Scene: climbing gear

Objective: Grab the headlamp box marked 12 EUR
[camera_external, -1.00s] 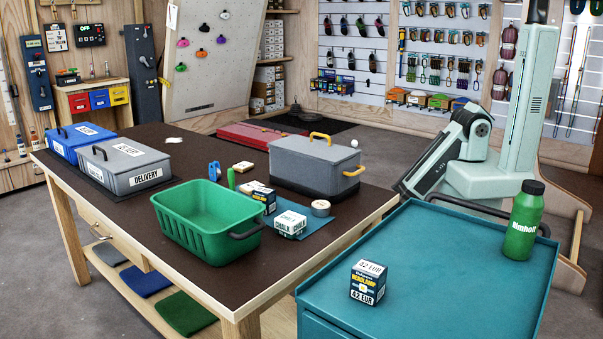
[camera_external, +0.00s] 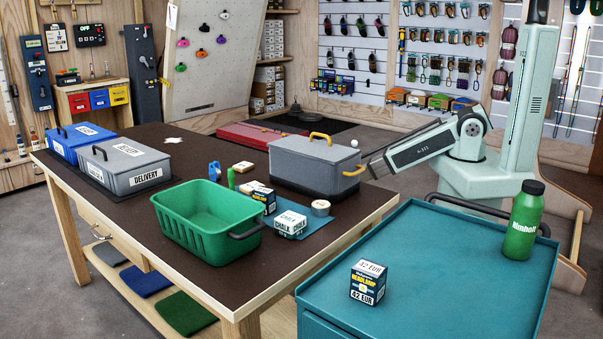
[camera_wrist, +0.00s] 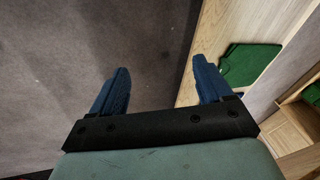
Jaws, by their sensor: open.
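A dark headlamp box (camera_external: 264,197) lies on the brown table, behind the white chalk box; its price is too small to read. A second dark headlamp box (camera_external: 367,282) stands on the teal cart and reads 42 EUR, not 12 EUR. My gripper (camera_wrist: 160,66) is open and empty in the wrist view, its two blue fingers wide apart above the floor. In the external view my arm reaches left, and its dark end is beside the grey toolbox, well away from both boxes. Neither headlamp box shows in the wrist view.
The table holds a green basket (camera_external: 209,243), a grey toolbox (camera_external: 310,172) with yellow handles, a chalk box (camera_external: 290,225), a tape roll (camera_external: 320,208) and a grey delivery box (camera_external: 118,168). A green bottle (camera_external: 523,225) stands on the teal cart (camera_external: 430,270). The table's near right part is clear.

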